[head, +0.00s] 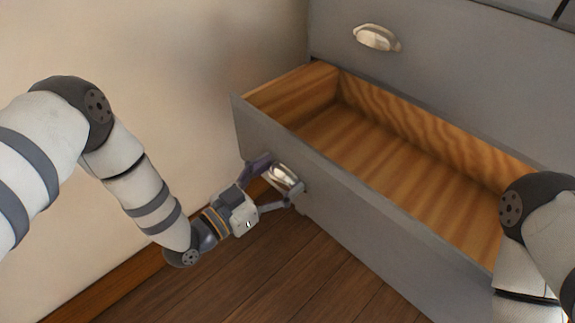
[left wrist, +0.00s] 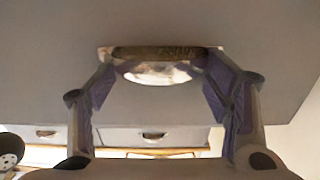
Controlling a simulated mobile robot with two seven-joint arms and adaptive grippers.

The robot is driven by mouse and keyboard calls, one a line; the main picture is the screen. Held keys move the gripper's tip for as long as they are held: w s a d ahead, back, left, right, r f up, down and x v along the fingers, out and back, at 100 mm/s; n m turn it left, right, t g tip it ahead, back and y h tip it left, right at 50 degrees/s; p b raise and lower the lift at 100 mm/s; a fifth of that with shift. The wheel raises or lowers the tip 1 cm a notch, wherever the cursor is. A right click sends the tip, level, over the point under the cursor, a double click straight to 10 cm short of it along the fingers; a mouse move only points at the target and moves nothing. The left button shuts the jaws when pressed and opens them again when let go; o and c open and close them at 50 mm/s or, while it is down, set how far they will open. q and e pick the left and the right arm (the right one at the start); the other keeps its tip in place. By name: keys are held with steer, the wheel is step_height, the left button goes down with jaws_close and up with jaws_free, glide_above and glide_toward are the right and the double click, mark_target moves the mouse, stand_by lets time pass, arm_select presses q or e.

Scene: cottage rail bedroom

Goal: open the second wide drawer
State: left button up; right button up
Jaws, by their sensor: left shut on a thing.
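A wide grey drawer (head: 375,226) stands pulled well out of its dresser, its bare wooden inside (head: 400,165) showing empty. Its metal cup handle (head: 285,177) is near the left end of the front. My left gripper (head: 279,180) is shut on this handle, one finger at each end. In the left wrist view the handle (left wrist: 158,70) sits between the two purple-padded fingertips (left wrist: 163,72). Which drawer this is in the whole stack cannot be told. My right arm shows at the right edge; its gripper is out of view.
The grey drawer front above (head: 440,75) is closed and has its own cup handle (head: 376,38). A cream wall (head: 180,80) with a wooden baseboard (head: 110,287) runs along the left. The wooden floor (head: 270,270) before the open drawer is clear.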

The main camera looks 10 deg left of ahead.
arm_select(q)
steer(key=shift+s+a, duration=0.3)
steer(key=shift+s, duration=0.15)
steer(key=o, duration=1.5)
steer(key=shift+c, duration=0.2)
steer(key=v, duration=1.2)
steer(key=shift+f, duration=0.1)
